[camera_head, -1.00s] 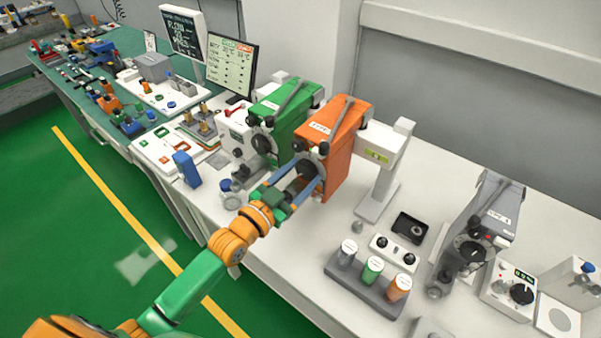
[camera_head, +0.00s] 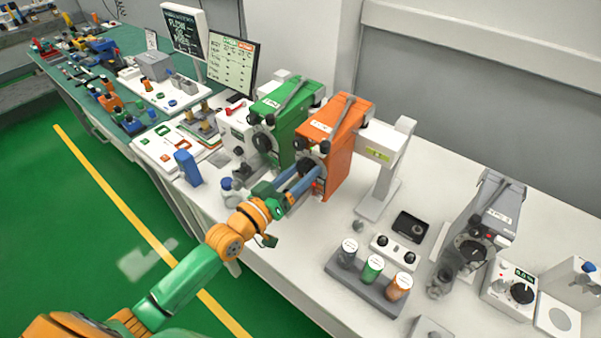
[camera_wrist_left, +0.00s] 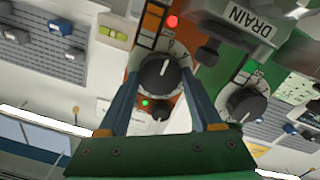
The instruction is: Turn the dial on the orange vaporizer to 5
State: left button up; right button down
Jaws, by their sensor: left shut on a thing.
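The orange vaporizer (camera_head: 345,135) stands on the white counter beside the green vaporizer (camera_head: 287,108). My left gripper (camera_head: 312,178) reaches its front and is shut on its dial, largely hidden behind the fingers in the head view. In the left wrist view the black dial (camera_wrist_left: 160,78) sits between the two blue fingers of my left gripper (camera_wrist_left: 162,100). A white mark shows on the knob, with a pale number scale around it; the set value cannot be read surely. My right gripper is not in view.
In the wrist view, a red lamp (camera_wrist_left: 171,22) and a green lamp (camera_wrist_left: 145,102) are lit near the dial. A grey vaporizer (camera_head: 485,225) and a holder with three bottles (camera_head: 365,285) stand to the right. A blue box (camera_head: 187,168) is at the left counter edge.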

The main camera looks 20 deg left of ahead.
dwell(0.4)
pick_arm(q)
jog(key=o, duration=1.4)
jog(key=b+v, duration=0.1)
jog(key=v, duration=0.6)
